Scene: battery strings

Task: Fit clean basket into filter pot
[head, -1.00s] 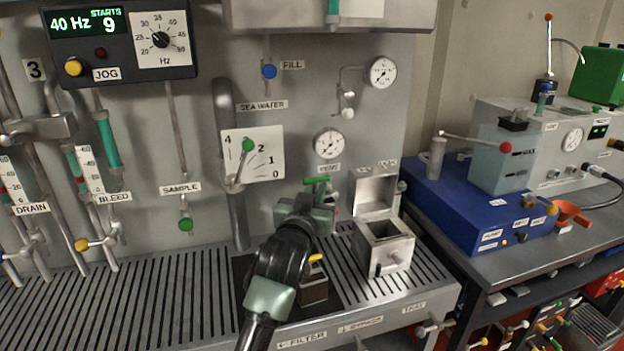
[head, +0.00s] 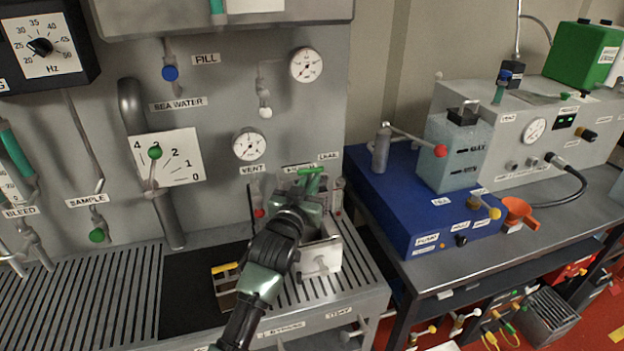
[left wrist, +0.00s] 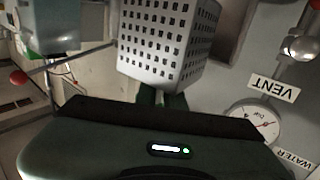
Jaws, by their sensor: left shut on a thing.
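My left gripper (head: 308,198) is shut on the clean basket, a pale metal box with rows of square holes. The basket (left wrist: 168,45) shows beyond the gripper (left wrist: 165,100) in the left wrist view, its far end cut off. In the head view my gripper and arm hide most of it. A green bar (head: 312,172) shows at the gripper. The filter pot (head: 322,258) is a square metal box on the slatted bench, just below and behind the gripper. My arm covers part of it, and its opening is mostly hidden. My right gripper is out of view.
A small box with a yellow handle (head: 226,267) stands on the dark mat (head: 187,300) left of the pot. The panel with the vent gauge (head: 249,145) rises close behind. A blue unit (head: 415,215) stands on the bench at right.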

